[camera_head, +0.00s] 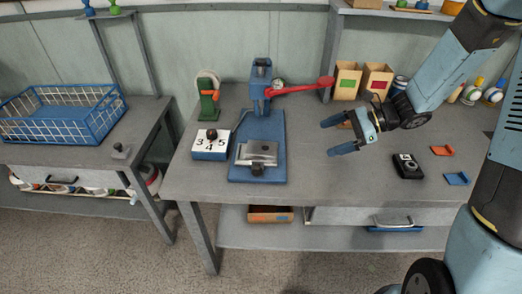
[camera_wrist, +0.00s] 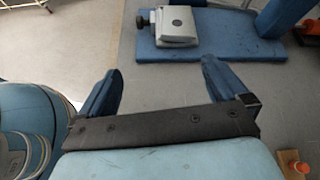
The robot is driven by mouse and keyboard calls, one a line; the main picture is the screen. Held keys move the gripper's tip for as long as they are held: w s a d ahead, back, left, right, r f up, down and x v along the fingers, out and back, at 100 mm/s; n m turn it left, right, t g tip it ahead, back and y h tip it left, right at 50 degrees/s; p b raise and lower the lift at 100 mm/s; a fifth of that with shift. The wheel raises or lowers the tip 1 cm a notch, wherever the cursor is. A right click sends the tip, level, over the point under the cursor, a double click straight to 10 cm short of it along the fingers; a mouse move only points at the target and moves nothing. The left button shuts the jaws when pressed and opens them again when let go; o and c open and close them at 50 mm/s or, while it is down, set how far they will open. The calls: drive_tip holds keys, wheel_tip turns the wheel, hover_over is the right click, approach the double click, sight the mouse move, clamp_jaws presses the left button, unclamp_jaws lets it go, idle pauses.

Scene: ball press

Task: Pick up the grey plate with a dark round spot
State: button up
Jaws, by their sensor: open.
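A small grey plate with a dark spot (camera_head: 121,151) lies on the left table, right of the blue basket. It is too small to make out whether the spot is flat or raised. A silver-grey block (camera_head: 257,152) sits on the blue press base; it also shows in the wrist view (camera_wrist: 176,24), with a dark knob on its left side. My gripper (camera_head: 337,135) is open and empty above the right table, right of the press. In the wrist view its fingers (camera_wrist: 160,70) are apart with bare table between them. The small plate is not in the wrist view.
The blue press (camera_head: 262,85) has a red lever (camera_head: 305,86) reaching right. A number block (camera_head: 210,143) and a green stand (camera_head: 209,100) are left of it. A blue wire basket (camera_head: 65,114) fills the left table's back. A gap separates the tables.

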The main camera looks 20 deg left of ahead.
wheel_tip(320, 180, down, 4)
drive_tip(key=w+a+m+y, duration=0.1)
drive_tip(key=w+a+m, duration=0.1)
drive_tip(key=m, duration=0.1)
approach(262, 150)
drive_tip(key=shift+t, duration=0.4)
drive_tip(key=a+f, duration=0.1)
drive_tip(key=f, duration=0.1)
drive_tip(key=a+f, duration=0.2)
drive_tip(key=shift+w, duration=0.1)
drive_tip(key=shift+c, duration=0.2)
